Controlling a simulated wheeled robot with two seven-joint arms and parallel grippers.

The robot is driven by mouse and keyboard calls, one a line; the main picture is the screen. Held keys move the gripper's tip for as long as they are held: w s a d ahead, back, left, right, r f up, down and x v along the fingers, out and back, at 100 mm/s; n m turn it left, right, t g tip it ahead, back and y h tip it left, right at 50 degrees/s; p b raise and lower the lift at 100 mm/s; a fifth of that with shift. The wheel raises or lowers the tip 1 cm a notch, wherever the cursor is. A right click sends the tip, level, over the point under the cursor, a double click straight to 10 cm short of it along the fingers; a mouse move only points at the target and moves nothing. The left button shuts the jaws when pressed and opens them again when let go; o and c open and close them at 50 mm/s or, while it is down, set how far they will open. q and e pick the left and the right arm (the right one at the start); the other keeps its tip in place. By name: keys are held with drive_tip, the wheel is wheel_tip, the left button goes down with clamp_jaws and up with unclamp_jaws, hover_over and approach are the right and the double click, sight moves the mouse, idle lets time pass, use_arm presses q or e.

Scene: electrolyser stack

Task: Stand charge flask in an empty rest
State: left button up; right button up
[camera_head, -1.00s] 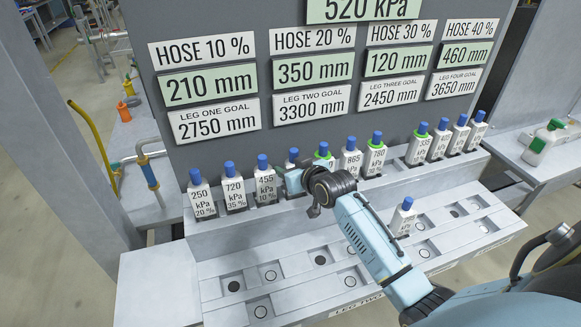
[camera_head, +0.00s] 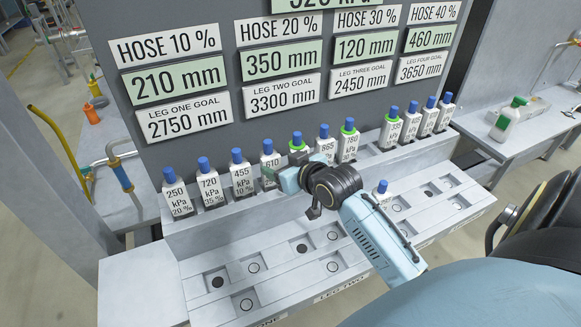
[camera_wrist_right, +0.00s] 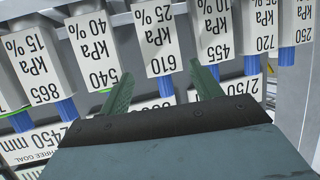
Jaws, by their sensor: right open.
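A row of white charge flasks with blue caps stands on the rear ledge; the 610 kPa flask (camera_head: 268,157) is among them. My right gripper (camera_head: 277,174) is at the front of the row, close to that flask. In the wrist view the right gripper (camera_wrist_right: 161,85) is open, and the blue cap of the 610 kPa flask (camera_wrist_right: 160,40) appears between its fingers; I cannot tell any contact. The 540 kPa flask (camera_wrist_right: 93,48) stands beside it. Empty rests, such as this one (camera_head: 246,302), show as square recesses on the lower step. My left gripper is not in view.
One flask (camera_head: 381,188) stands alone on the lower step, partly behind my right arm. A grey panel with number plates (camera_head: 187,85) rises behind the row. A side bench (camera_head: 535,130) holds a green-and-white bottle (camera_head: 508,118). The lower step at front left is clear.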

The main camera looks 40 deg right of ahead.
drive_tip(key=shift+v, duration=1.85)
